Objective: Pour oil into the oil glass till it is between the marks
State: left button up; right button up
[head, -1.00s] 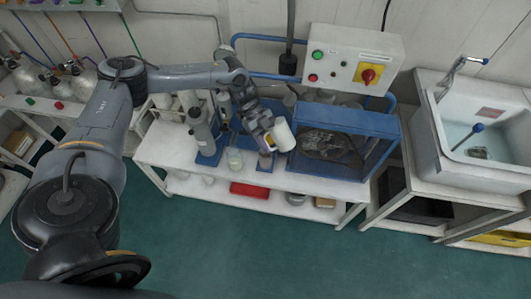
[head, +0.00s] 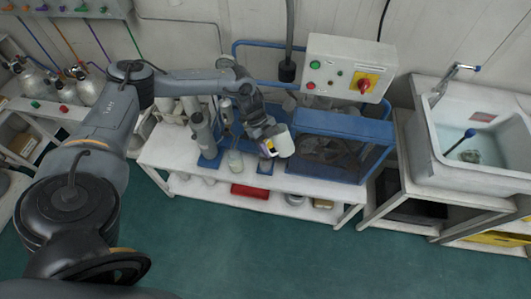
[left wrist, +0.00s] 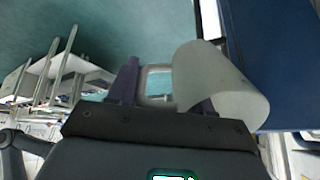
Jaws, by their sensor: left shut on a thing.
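My left gripper (head: 264,139) is shut on a white jug (head: 284,146) above the middle of the white bench. In the left wrist view, the jug (left wrist: 218,84) is tilted and its handle (left wrist: 153,82) lies between the fingers. The oil level inside the jug cannot be seen. A pale clear glass jar (head: 235,161) stands on the bench left of the jug. A small blue base (head: 264,168) sits just below the gripper, partly covered by it. I cannot tell which of these is the oil glass, and no marks can be read. My right gripper is not in view.
A blue-framed compressor housing (head: 345,124) stands right of the jug. A grey filter column (head: 203,135) is on the left of the bench. A control box (head: 350,72) is behind, and a sink (head: 475,145) is at the right. A red box (head: 250,191) lies on the lower shelf.

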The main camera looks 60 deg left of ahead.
pick_arm(q)
jog(key=shift+s+d+r+g+y+p, duration=0.15)
jog(key=shift+d+r+y+p, duration=0.35)
jog(key=shift+p, duration=0.9)
jog(key=shift+d+r+g+y+p, duration=0.1)
jog(key=shift+d+y+p, duration=0.15)
jog(key=shift+y+p, duration=0.85)
jog(key=shift+s+d+r+g+y+p, duration=0.15)
jog(key=shift+d+r+y+p, duration=0.2)
jog(key=shift+p, duration=1.4)
jog(key=shift+d+f+y+p, duration=0.25)
jog(key=shift+f+y+p, duration=0.4)
jog(key=shift+y+p, duration=0.4)
jog(key=shift+m+g, duration=0.3)
